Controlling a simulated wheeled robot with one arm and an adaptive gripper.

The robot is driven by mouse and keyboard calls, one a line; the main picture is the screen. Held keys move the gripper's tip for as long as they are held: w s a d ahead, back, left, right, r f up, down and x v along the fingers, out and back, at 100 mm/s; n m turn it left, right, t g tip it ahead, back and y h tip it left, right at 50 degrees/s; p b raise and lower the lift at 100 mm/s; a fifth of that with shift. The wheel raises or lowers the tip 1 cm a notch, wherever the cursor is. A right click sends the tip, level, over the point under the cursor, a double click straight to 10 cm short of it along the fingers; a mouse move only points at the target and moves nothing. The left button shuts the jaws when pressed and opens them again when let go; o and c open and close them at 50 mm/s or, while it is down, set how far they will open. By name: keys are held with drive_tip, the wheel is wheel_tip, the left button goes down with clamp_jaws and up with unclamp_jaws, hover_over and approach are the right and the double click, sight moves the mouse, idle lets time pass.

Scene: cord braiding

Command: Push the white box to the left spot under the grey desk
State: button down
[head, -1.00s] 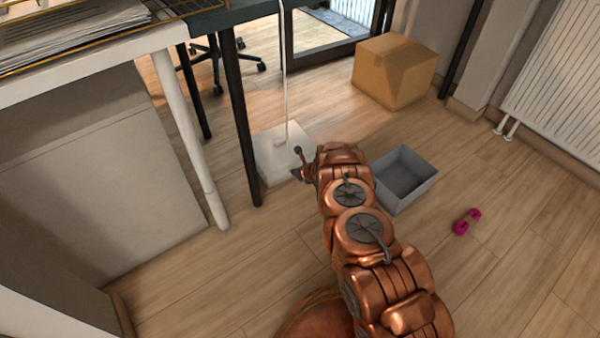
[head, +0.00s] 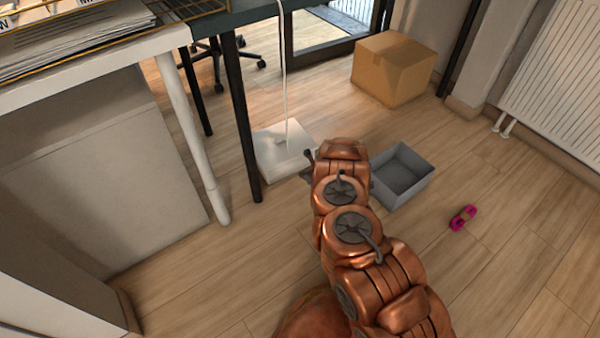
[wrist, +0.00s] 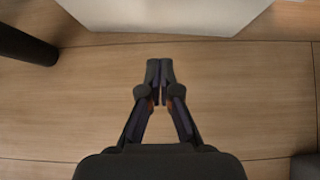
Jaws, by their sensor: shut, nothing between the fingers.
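The white box (head: 272,156) lies flat on the wooden floor beside a black desk leg, with a white cable running up from its top. In the wrist view the white box (wrist: 165,14) spans the top edge. My gripper (wrist: 160,62) is shut and empty, with a strip of bare floor between its fingertips and the box. In the head view my gripper is mostly hidden behind my arm, just right of the box. The desk's dark top (head: 255,12) is at the top, on black legs (head: 242,120). Any spot marking under it cannot be made out.
A grey open bin (head: 403,178) stands right of my arm, a cardboard box (head: 393,68) behind it, and a pink cord bundle (head: 463,217) at the right. A white desk leg (head: 192,135) and an office chair (head: 215,62) stand left of and behind the black leg.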

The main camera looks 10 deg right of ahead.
drive_tip(key=p+v, duration=0.2)
drive_tip(key=v, duration=0.5)
drive_tip(key=shift+s+d+r, duration=0.1)
drive_tip(key=shift+s, duration=0.05)
idle(0.4)
